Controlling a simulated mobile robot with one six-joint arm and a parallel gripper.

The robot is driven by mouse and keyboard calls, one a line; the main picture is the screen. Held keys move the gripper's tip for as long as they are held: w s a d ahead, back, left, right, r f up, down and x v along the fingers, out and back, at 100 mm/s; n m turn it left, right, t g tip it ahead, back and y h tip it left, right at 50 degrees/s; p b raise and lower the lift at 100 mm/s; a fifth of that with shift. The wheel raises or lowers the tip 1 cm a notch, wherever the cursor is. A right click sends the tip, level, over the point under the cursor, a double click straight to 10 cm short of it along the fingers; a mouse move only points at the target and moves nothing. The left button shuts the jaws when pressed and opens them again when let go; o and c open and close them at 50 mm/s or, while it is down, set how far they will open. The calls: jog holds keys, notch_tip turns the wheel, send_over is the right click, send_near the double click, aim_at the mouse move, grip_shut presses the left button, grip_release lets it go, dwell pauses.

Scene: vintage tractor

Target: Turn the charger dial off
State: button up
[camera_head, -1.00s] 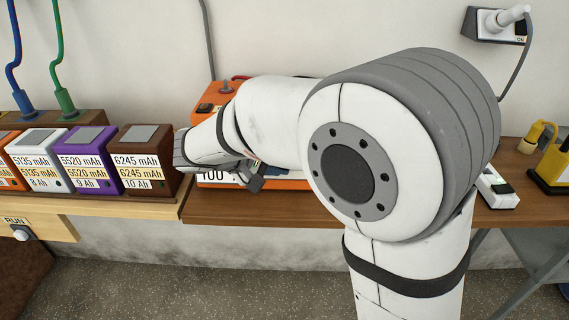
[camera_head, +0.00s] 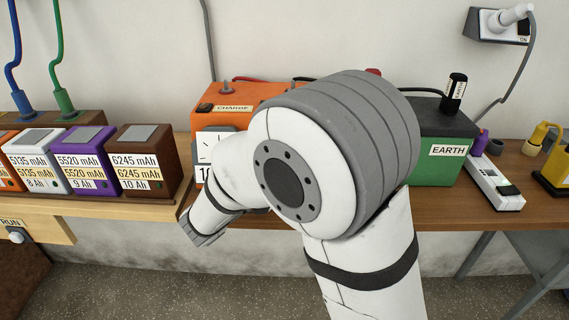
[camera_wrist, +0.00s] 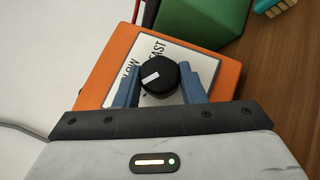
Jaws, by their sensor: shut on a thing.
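The orange charger (camera_head: 262,93) stands on the bench behind my arm, with a CHARGE label on top; most of its front is hidden. In the wrist view, the charger (camera_wrist: 229,88) shows a white plate with partly covered lettering, FAST being readable. The round black dial (camera_wrist: 160,76) has a white pointer mark aimed to the lower left. My gripper (camera_wrist: 168,80) has its two blue fingers on either side of the dial and is shut on it. The fingertips and dial are hidden by my arm in the head view.
A green box marked EARTH (camera_head: 440,165) stands right of the charger. A white device (camera_head: 495,187) lies beside it. Several battery blocks, including a brown one (camera_head: 145,160), stand to the left. A plugged socket (camera_head: 499,25) is on the wall above right.

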jog(key=shift+n+t, duration=0.5)
jog(key=shift+n, duration=0.2)
jog(key=o, duration=1)
jog(key=v, duration=0.8)
jog(key=shift+d+f, duration=0.1)
jog(key=shift+d, duration=0.1)
